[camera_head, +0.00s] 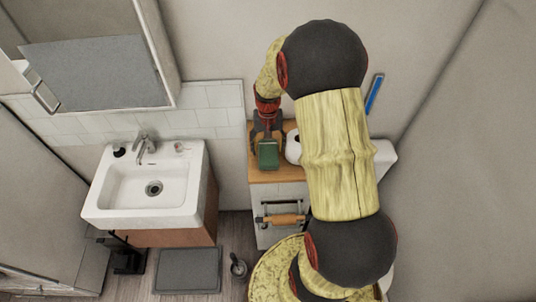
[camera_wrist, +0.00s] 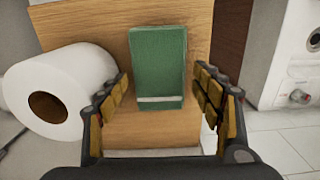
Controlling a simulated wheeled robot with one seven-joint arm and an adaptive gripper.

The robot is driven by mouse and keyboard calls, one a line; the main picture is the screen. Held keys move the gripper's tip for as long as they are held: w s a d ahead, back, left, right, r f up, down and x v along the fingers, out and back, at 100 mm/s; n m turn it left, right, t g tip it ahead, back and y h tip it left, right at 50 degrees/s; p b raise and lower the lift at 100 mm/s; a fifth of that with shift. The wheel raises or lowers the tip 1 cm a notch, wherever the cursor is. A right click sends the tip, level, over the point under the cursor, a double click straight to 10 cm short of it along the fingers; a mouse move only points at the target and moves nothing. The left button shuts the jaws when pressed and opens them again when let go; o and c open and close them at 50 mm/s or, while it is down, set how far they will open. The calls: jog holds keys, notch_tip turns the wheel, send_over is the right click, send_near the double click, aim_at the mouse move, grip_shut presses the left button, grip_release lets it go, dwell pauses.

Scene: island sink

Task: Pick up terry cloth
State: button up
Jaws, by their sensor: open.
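The green terry cloth (camera_head: 268,154) is a folded block lying on the wooden top of a small cabinet, below my gripper (camera_head: 267,125) in the head view. In the wrist view the cloth (camera_wrist: 158,65) shows a pale stripe near its close end. My gripper (camera_wrist: 163,95) is open, with one finger at each side of the cloth's near end. I see no clear contact between the fingers and the cloth, and the exact height above it is hard to tell.
A toilet paper roll (camera_wrist: 60,88) lies close beside the left finger on the wooden cabinet top (camera_wrist: 195,20). A white sink (camera_head: 150,188) stands to the left in the head view. A towel bar with an orange-brown roll (camera_head: 284,219) is on the cabinet front.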

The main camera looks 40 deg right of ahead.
aim_at(268, 151)
notch_tip(268, 151, down, 3)
jog(key=shift+f, duration=0.15)
jog(key=shift+c, duration=1.2)
jog(key=c, duration=0.7)
